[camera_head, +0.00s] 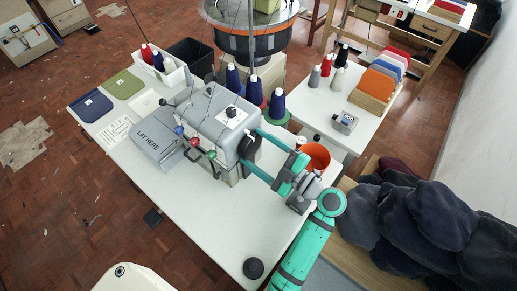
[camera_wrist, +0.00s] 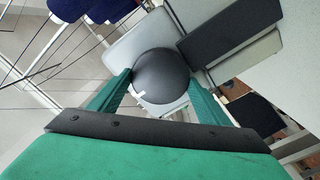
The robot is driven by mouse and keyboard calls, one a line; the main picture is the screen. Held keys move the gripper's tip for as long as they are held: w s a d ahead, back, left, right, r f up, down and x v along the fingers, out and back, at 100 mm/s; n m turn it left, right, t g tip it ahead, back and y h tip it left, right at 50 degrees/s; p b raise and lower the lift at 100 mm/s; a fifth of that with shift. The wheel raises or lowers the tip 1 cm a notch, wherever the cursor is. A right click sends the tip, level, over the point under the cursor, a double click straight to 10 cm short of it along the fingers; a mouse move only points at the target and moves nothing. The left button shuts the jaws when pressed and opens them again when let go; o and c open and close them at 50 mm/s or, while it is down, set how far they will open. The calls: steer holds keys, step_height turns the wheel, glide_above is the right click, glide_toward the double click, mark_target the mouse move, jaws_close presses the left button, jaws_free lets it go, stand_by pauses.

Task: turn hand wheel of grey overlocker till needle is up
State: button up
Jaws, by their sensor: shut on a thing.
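The grey overlocker (camera_head: 208,115) stands on the white table in the head view, with colored knobs on its front left. Its hand wheel (camera_wrist: 160,75) is a dark round disc with a small white mark near its lower left edge in the wrist view. In the head view the wheel (camera_head: 250,148) is partly hidden on the machine's right side. My gripper (camera_wrist: 165,85) is shut on the hand wheel, with one green finger on each side of it. My gripper also shows in the head view (camera_head: 252,145). I cannot make out the needle.
An orange bin (camera_head: 316,156) stands close to my arm. Thread cones (camera_head: 276,107) stand behind the overlocker. A black round object (camera_head: 253,268) lies on the table's front. Dark cloth (camera_head: 425,220) is piled at right.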

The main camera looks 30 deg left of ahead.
steer(key=o, duration=1)
steer(key=shift+o, duration=0.2)
steer(key=shift+s, duration=0.1)
steer(key=shift+d, duration=0.15)
steer(key=s+d, duration=0.1)
steer(key=d, duration=0.9)
steer(key=shift+s+d, duration=0.15)
steer(key=shift+s, duration=0.1)
steer(key=shift+f, duration=0.1)
steer(key=shift+d, duration=0.1)
